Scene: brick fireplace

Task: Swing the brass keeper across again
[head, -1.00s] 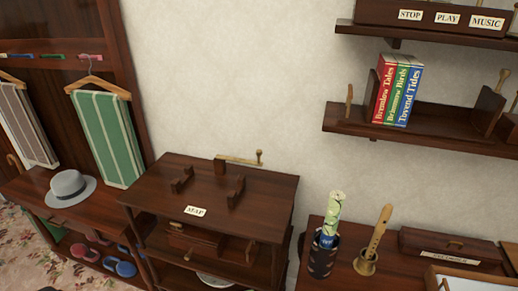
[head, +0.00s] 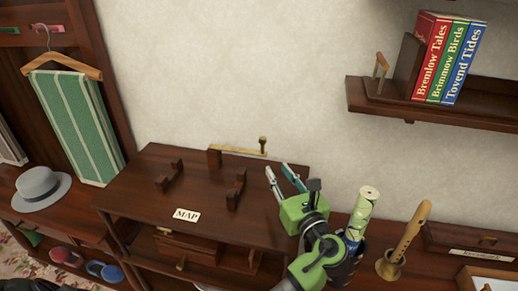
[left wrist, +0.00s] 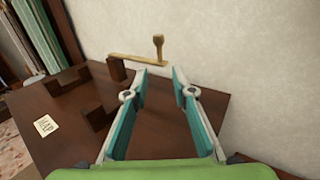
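The brass keeper (head: 240,151) is a thin bar at the back edge of the dark wooden table with the MAP label. Two notched wooden cradles (head: 169,177) stand empty on the tabletop. My left gripper (head: 279,168) is open and empty over the table's right end, right of and nearer than the knob. My right gripper is not in view.
A dark pot with a rolled paper (head: 364,209) stands beside my left arm, and a wooden recorder (head: 408,232) stands in a brass holder right of it. A wall shelf (head: 390,105) with three books is at upper right. The tabletop's left part is clear.

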